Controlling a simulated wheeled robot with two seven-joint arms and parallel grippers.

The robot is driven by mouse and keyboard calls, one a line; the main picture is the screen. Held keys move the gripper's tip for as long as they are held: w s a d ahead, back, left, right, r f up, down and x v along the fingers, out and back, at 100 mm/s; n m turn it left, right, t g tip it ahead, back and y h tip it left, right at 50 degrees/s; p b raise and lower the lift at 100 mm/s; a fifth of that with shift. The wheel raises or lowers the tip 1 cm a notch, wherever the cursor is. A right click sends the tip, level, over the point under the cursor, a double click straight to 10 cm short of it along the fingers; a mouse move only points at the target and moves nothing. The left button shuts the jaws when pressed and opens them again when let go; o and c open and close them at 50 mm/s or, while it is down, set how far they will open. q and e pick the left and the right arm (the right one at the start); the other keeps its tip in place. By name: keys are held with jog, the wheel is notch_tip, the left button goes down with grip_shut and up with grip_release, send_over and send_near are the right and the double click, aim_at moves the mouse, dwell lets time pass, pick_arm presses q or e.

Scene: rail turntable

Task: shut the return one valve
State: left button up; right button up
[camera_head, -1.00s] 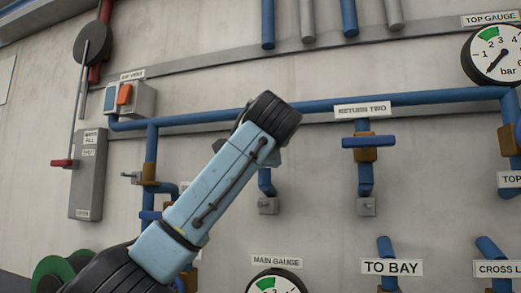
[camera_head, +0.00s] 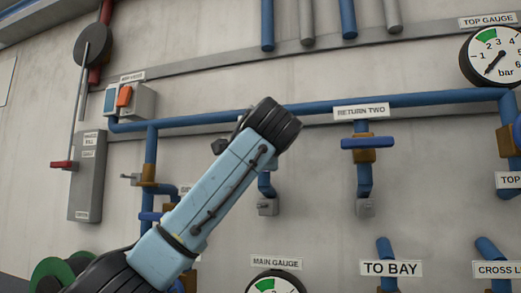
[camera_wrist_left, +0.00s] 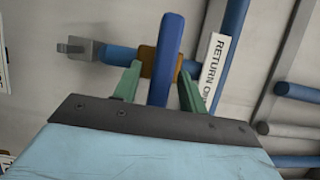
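The return one valve shows in the left wrist view. Its blue bar handle (camera_wrist_left: 168,50) stands across its blue pipe (camera_wrist_left: 121,54), over a brown body (camera_wrist_left: 147,62). A "RETURN ON…" label (camera_wrist_left: 214,68), partly cut off by my gripper, is right of it. My left gripper (camera_wrist_left: 157,85) has its two green fingers on either side of the handle. A gap shows at the left finger; the right finger is close to the handle, and contact is unclear. In the head view my left arm hides this valve and the gripper. My right gripper is not in view.
The return two valve (camera_head: 367,142), with its own blue handle, is right of my arm under a "RETURN TWO" label (camera_head: 361,111). A blue pipe (camera_head: 420,100) runs along the wall. The main gauge (camera_head: 275,283) is below, the top gauge (camera_head: 494,57) at upper right.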

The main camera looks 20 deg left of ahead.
pick_arm(q)
jog(key=b+v, duration=0.5)
jog(key=v, duration=0.8)
jog(key=shift+s+b, duration=0.2)
jog(key=shift+b, duration=0.15)
jog(key=shift+d, duration=0.1)
